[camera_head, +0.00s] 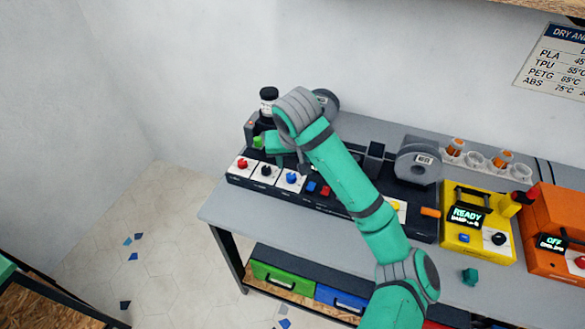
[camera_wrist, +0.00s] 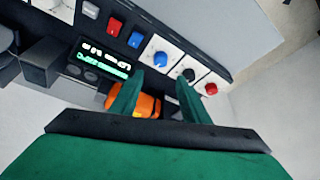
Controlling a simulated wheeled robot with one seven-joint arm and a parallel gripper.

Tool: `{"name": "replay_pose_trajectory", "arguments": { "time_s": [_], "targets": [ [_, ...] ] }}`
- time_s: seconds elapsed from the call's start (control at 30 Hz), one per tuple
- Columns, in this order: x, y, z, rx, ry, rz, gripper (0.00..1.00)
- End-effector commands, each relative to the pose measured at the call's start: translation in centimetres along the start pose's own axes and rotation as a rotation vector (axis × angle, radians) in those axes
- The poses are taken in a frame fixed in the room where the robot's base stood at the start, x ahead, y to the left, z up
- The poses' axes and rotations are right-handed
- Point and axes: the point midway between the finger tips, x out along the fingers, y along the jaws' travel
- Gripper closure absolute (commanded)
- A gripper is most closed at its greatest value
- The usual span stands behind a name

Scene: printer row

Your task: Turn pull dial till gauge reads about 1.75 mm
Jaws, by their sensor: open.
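A dark machine on the bench carries a row of three dials on white plates: red (camera_head: 243,163), black (camera_head: 266,170) and blue (camera_head: 292,178). The wrist view shows the same blue dial (camera_wrist: 160,59), black dial (camera_wrist: 188,75) and red dial (camera_wrist: 211,89). No label tells me which is the pull dial. A lit display (camera_wrist: 104,58) shows in the wrist view, tilted and too blurred to read. My gripper (camera_wrist: 158,82) is open and empty, its fingertips near the blue and black dials. An orange part (camera_wrist: 135,102) shows between and behind the fingers.
A blue button (camera_wrist: 135,39) and a red button (camera_wrist: 114,26) sit beside the blue dial. A dark-capped bottle (camera_head: 268,98) stands behind. A yellow unit (camera_head: 478,225) and an orange unit (camera_head: 555,230) stand to the right. Bare bench (camera_head: 215,210) shows at the front left.

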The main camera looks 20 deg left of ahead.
Motion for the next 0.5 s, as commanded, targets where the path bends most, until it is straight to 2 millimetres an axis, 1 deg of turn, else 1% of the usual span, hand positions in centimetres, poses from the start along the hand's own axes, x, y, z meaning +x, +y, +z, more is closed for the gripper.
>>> {"name": "replay_pose_trajectory", "arguments": {
  "time_s": [0.13, 0.3, 0.5],
  "targets": [
    [2.5, 0.4, 0.1, 0.006, -0.003, 0.003, 0.58],
    [5.6, 0.2, 0.1, 0.004, -0.002, 0.001, 0.58],
    [8.2, -0.1, 0.1, -0.001, -0.002, -0.001, 0.58]
  ]
}}
